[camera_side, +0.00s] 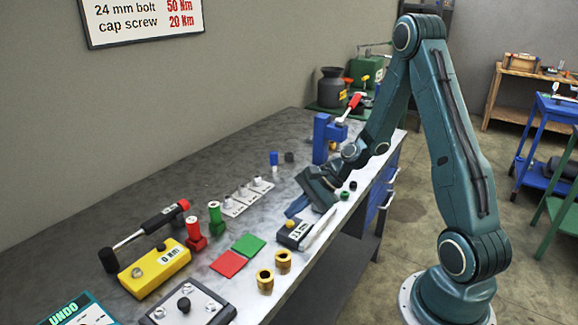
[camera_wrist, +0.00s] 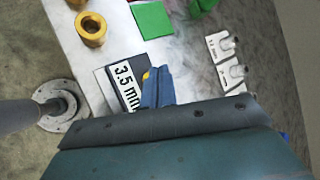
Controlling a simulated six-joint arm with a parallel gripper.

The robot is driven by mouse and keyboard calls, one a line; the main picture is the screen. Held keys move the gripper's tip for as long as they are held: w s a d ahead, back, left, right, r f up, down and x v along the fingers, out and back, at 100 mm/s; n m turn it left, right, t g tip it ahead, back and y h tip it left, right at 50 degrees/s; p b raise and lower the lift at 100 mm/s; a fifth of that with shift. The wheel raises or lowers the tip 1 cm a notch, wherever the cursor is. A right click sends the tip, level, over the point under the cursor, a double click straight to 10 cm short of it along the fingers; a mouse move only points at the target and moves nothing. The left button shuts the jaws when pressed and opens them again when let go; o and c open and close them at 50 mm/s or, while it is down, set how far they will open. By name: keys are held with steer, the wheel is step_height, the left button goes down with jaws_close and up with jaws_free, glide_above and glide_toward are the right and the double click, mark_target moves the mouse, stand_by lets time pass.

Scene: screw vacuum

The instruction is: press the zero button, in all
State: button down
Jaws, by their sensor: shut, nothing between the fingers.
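A small dark gauge (camera_side: 294,236) lies near the front edge of the bench, with a white display reading 3.5 mm (camera_wrist: 126,86). A small yellow button (camera_side: 290,224) sits on its top; in the wrist view the button (camera_wrist: 146,75) shows just beside my fingertips. My gripper (camera_side: 292,211) is shut and empty, with blue fingers pointing down at the gauge. In the wrist view my gripper (camera_wrist: 158,75) partly covers the gauge beside the display. I cannot tell whether the fingertips touch the button.
A yellow box (camera_side: 150,270) with its own display stands front left. Red (camera_side: 229,263) and green (camera_side: 249,244) pads, brass rings (camera_side: 283,261), slotted plates (camera_side: 245,197) and a blue stand (camera_side: 325,138) share the bench. The bench's left rear is clear.

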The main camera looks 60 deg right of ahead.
mark_target(295, 225)
steer(key=shift+f, duration=0.85)
stand_by(1.2)
steer(key=shift+r, duration=0.85)
steer(key=shift+r, duration=0.1)
step_height(295, 225, up, 5)
steer(key=shift+f, duration=0.1)
stand_by(0.7)
stand_by(0.6)
